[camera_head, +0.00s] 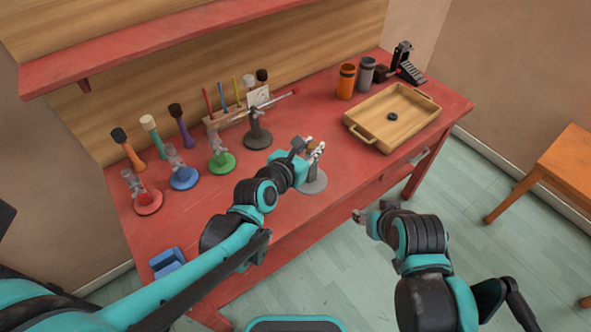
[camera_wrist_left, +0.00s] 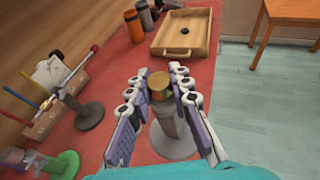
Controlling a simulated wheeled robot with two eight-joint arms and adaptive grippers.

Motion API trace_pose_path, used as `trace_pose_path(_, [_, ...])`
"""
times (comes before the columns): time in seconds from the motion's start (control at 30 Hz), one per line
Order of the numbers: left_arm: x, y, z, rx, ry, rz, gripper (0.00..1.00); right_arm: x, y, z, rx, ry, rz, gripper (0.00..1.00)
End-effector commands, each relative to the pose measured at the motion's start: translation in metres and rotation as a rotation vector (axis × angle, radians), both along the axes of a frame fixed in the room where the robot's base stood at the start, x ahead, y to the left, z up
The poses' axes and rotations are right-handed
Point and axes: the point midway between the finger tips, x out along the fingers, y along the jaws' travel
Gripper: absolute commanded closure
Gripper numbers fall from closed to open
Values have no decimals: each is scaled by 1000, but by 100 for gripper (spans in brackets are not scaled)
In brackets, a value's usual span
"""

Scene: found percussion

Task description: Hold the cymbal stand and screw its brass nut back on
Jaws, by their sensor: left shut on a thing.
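The grey stand (camera_head: 314,184) has a round base and a thick upright post, and it stands near the front edge of the red table. In the left wrist view its base (camera_wrist_left: 176,146) and post rise between my fingers. A brass-coloured piece (camera_wrist_left: 160,88) sits at the post's top; I cannot tell whether it is the nut or how it is seated. My left gripper (camera_head: 312,150) is shut on the stand, with fingers on both sides of the upper post. My right gripper (camera_head: 368,214) is off the table's front edge, apart from the stand; its finger opening is unclear.
A wooden tray (camera_head: 369,134) with a black ring (camera_head: 392,116) lies at the right. A dark stand with a rod (camera_head: 258,136), a tool rack and coloured-base stands fill the left and back. Blue blocks (camera_head: 166,262) lie front left. The table between stand and tray is clear.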

Motion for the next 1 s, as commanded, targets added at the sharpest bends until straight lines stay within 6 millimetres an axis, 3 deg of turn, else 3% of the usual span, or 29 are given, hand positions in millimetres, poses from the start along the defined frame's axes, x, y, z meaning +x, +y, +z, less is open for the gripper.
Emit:
trace_pose_path(0.3, [1, 2, 0, 1, -1, 3, 100, 0, 0, 0, 0, 0, 0, 54])
trace_pose_path(0.47, [7, 21, -6, 4, 6, 28, 100, 0, 0, 0, 0, 0, 0, 54])
trace_pose_path(0.57, [12, 46, -13, 7, 14, 57, 100, 0, 0, 0, 0, 0, 0, 54])
trace_pose_path(0.77, [21, 114, -29, 10, 27, 130, 100, 0, 0, 0, 0, 0, 0, 54])
trace_pose_path(0.9, [20, 165, -39, 6, 24, 180, 100, 0, 0, 0, 0, 0, 0, 54])
trace_pose_path(1.0, [17, 191, -42, 3, 16, 205, 100, 0, 0, 0, 0, 0, 0, 54])
